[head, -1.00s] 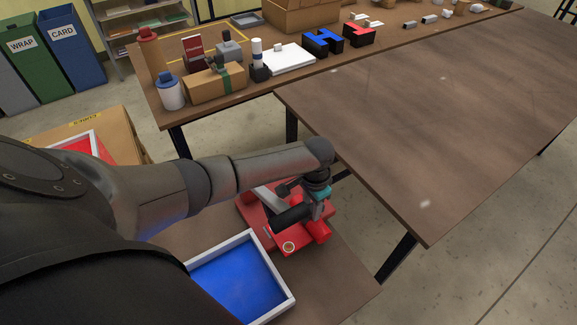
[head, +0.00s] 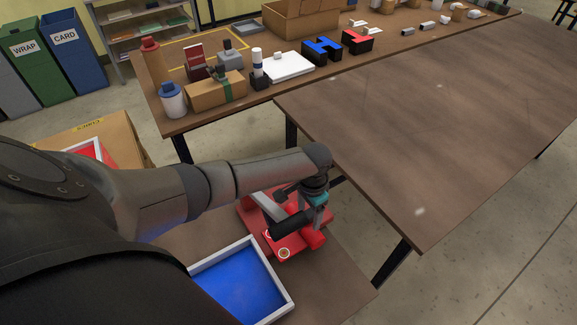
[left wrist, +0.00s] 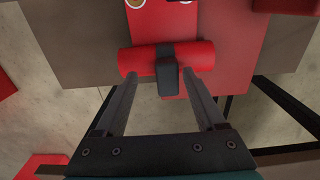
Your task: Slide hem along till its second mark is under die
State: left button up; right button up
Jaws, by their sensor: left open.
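A red press-like device (head: 252,222) stands on the near brown table, with a ringed disc (head: 284,253) on its front part and a black cylinder (head: 292,222) above it. My left gripper (head: 315,198) is over its right side, pointing down. In the left wrist view the left gripper (left wrist: 162,82) is open, its fingers either side of a dark block on a red roll (left wrist: 140,61); I cannot tell whether they touch it. Red surfaces (left wrist: 235,55) lie beyond the roll. I cannot make out which red part is the hem, and its marks and the die are not clear.
A blue tray with a white rim (head: 270,262) sits on the near table in front of the device. A large bare table (head: 440,120) is at the right. A back table holds a cardboard box (head: 205,92) and blue and red blocks (head: 321,50). Floor gaps separate the tables.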

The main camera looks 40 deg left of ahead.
pick_arm(q)
jog(key=shift+w+r+p, duration=0.15)
jog(key=shift+r+p, duration=1.25)
jog(key=shift+r, duration=0.1)
jog(key=shift+w+r+p, duration=0.15)
jog(key=shift+r+p, duration=1.2)
jog(key=shift+r, duration=0.1)
